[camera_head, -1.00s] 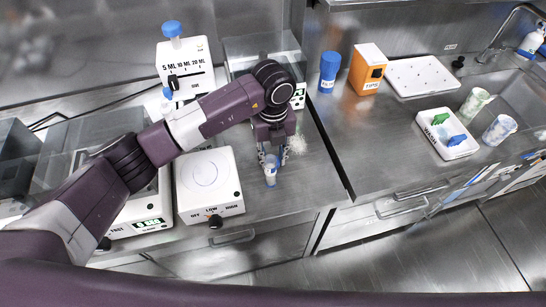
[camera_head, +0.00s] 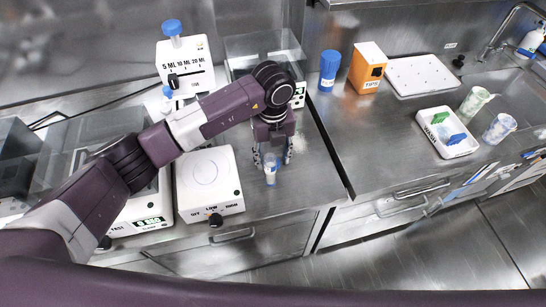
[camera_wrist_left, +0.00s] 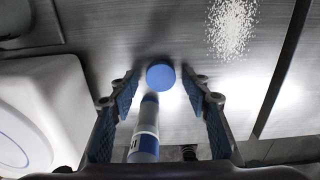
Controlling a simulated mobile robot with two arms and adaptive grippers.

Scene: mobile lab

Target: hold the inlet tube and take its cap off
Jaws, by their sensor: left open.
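A small tube (camera_head: 270,174) with a white and blue label stands near the front edge of the left bench in the head view. My left gripper (camera_head: 272,158) points down around it, its fingers spread apart. In the left wrist view the tube (camera_wrist_left: 145,130) lies between the open fingers (camera_wrist_left: 166,100), with free space to both sides. A round blue cap (camera_wrist_left: 160,75) shows at the tube's narrow-looking far end. I cannot tell whether the cap is seated on the tube. My right gripper is not in view.
A white hotplate (camera_head: 208,178) is left of the gripper. White grains (camera_wrist_left: 232,25) lie on the bench nearby. A blue-capped dispenser (camera_head: 185,62) stands behind. A blue container (camera_head: 328,72), orange tips box (camera_head: 367,70) and white tray (camera_head: 447,133) are on the right counter.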

